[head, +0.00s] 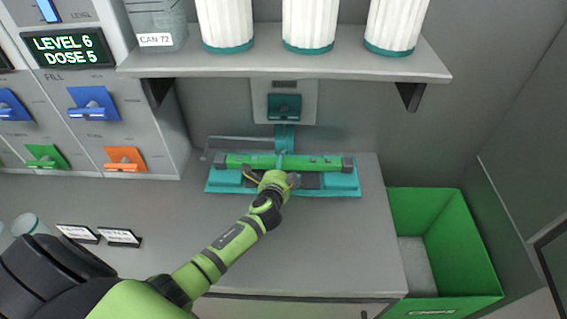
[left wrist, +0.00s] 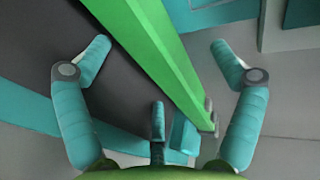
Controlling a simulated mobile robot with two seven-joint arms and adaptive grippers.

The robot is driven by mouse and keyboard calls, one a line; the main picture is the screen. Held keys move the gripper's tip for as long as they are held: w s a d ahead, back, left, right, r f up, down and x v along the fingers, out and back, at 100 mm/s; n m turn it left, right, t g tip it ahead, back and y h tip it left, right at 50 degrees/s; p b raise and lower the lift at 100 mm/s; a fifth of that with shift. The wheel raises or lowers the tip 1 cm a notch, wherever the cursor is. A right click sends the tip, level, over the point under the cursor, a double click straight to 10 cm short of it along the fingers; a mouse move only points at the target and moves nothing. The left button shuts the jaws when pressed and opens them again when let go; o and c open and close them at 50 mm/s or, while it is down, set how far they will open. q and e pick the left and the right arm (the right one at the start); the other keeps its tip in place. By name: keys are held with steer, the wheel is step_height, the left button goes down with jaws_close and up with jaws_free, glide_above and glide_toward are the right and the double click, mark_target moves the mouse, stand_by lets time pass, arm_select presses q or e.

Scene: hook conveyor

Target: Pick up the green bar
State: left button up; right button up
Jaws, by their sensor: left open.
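The green bar (head: 318,162) with dark end caps lies roughly level across the teal holder (head: 344,184) on the grey counter. My left gripper (head: 272,181) is at the near side of the bar, left of its middle, and hides part of the holder. In the left wrist view the bar (left wrist: 172,62) runs diagonally through the space between the spread, teal-padded fingers of my left gripper (left wrist: 160,47). The fingers are open, and I see no grip on the bar. My right gripper is not in view.
A teal hook fixture (head: 284,107) is on the wall behind the bar. A shelf (head: 290,65) with white ribbed canisters (head: 310,22) overhangs it. A green open bin (head: 436,215) stands at the right. A dispenser panel with coloured levers (head: 95,103) is at the left. The front counter is mostly clear.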

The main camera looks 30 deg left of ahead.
mark_target(285, 159)
arm_select(q)
steer(key=c, duration=1.7)
steer(key=shift+s, duration=0.1)
jaws_close()
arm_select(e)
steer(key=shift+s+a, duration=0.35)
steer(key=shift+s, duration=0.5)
arm_select(q)
steer(key=shift+s+f, duration=0.1)
steer(key=r, duration=0.4)
steer(key=shift+w+d+r+p, duration=0.25)
steer(key=shift+d+r+p, duration=0.05)
steer(key=w+d+r+b, duration=0.2)
steer(key=d+r, duration=0.4)
steer(key=d, duration=0.4)
steer(key=s+r+y, duration=0.1)
steer(key=s+r, duration=0.2)
steer(key=s, duration=0.4)
steer(key=s+r+n+y, duration=0.1)
steer(key=s+r, duration=0.2)
steer(key=s, duration=0.4)
steer(key=s+r+n+g, duration=0.1)
steer(key=s+r, duration=0.2)
steer(key=s, duration=0.4)
steer(key=shift+r+y, duration=0.3)
steer(key=shift+y, duration=0.1)
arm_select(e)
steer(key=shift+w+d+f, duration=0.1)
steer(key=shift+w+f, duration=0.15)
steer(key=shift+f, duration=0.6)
